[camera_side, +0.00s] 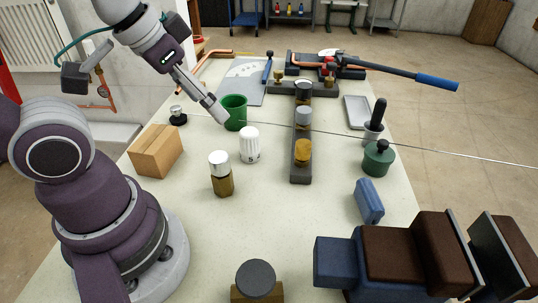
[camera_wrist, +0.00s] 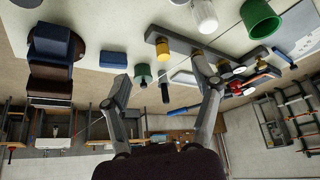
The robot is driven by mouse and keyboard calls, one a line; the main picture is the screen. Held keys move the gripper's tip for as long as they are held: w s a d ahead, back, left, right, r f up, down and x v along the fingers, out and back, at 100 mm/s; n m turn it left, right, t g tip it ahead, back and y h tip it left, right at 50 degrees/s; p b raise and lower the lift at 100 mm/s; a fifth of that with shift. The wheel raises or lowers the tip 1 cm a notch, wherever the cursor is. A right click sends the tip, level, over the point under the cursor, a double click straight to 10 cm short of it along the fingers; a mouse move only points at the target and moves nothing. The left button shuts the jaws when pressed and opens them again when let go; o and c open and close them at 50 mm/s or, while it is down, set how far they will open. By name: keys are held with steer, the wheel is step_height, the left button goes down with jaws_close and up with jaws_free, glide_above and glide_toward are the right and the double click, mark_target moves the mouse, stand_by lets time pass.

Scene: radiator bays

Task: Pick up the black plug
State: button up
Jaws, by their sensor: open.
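My gripper (camera_side: 216,110) hangs angled down in the side view, just left of the green cup and above the table. In the wrist view its two fingers (camera_wrist: 160,68) are spread apart with nothing held between them. A dark rail (camera_side: 301,172) carries a row of round plugs. The black plug (camera_side: 303,89) appears to be the dark one at the rail's far end, its top looking paler. A grey plug (camera_side: 303,116) sits in the middle and a brass-coloured plug (camera_side: 303,151) at the near end.
A black-handled tool (camera_side: 377,114) and green lidded pot (camera_side: 378,158) stand right. A thin pale line crosses the table.

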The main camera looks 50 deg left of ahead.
steer(key=m+g+y, duration=0.5)
steer(key=m, duration=1.4)
glide_toward(176, 108)
steer(key=x, duration=1)
steer(key=shift+a+f, duration=0.25)
steer(key=shift+f, duration=0.05)
jaws_close()
